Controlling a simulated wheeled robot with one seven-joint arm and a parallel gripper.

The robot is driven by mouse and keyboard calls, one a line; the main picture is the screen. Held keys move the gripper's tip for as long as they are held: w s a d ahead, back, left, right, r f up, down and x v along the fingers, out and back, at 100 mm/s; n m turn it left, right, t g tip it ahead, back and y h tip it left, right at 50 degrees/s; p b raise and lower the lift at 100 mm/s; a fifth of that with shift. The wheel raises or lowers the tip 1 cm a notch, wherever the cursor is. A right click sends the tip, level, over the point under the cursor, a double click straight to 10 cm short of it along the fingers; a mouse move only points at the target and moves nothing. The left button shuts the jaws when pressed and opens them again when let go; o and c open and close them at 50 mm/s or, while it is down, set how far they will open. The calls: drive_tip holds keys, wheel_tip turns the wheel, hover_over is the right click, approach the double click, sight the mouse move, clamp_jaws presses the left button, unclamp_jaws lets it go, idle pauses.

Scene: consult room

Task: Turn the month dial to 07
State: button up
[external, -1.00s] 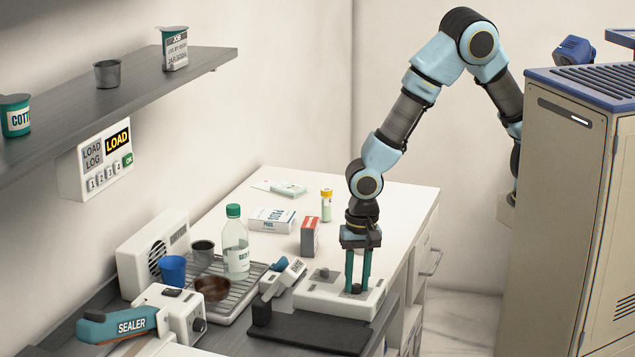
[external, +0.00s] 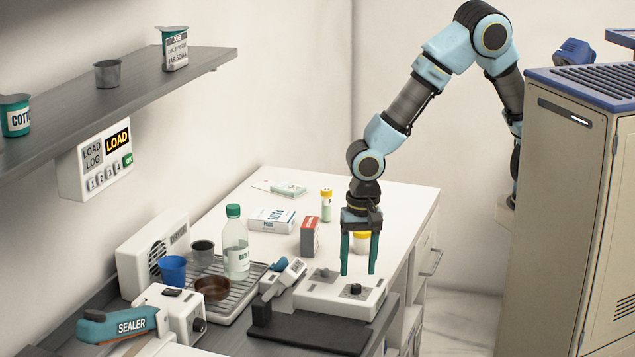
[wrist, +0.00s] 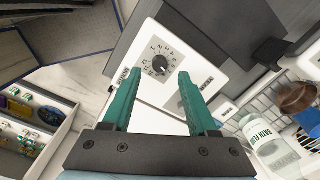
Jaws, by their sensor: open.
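A white dial box (external: 338,294) lies flat on the counter and carries two dark knobs. The right knob (external: 355,289) is below my gripper (external: 359,258), which hangs above it, apart from it, with its two green fingers open and empty. In the wrist view a black knob (wrist: 159,64) with numbers around it shows beyond and between the fingertips of my gripper (wrist: 153,85). The knob's setting is too small to read surely. The second knob (external: 323,273) sits to the left on the same box.
A black mat (external: 312,333) lies in front of the box. A labelled device (external: 283,278), a rack with a bottle (external: 236,250) and a brown bowl (external: 212,288) stand to the left. A red-grey carton (external: 310,237) and yellow-lidded jar (external: 362,241) stand behind.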

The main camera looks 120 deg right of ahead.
sight(359, 285)
wheel_tip(359, 285, up, 7)
drive_tip(key=shift+s+b, duration=0.15)
drive_tip(key=shift+b, duration=0.3)
drive_tip(key=s+f+n+t, duration=0.1)
drive_tip(key=s+f+n, duration=0.2)
drive_tip(key=s+n, duration=1.2)
drive_tip(key=n, duration=0.5)
drive_tip(key=shift+s, duration=0.3)
drive_tip(key=shift+c, duration=0.2)
idle(1.3)
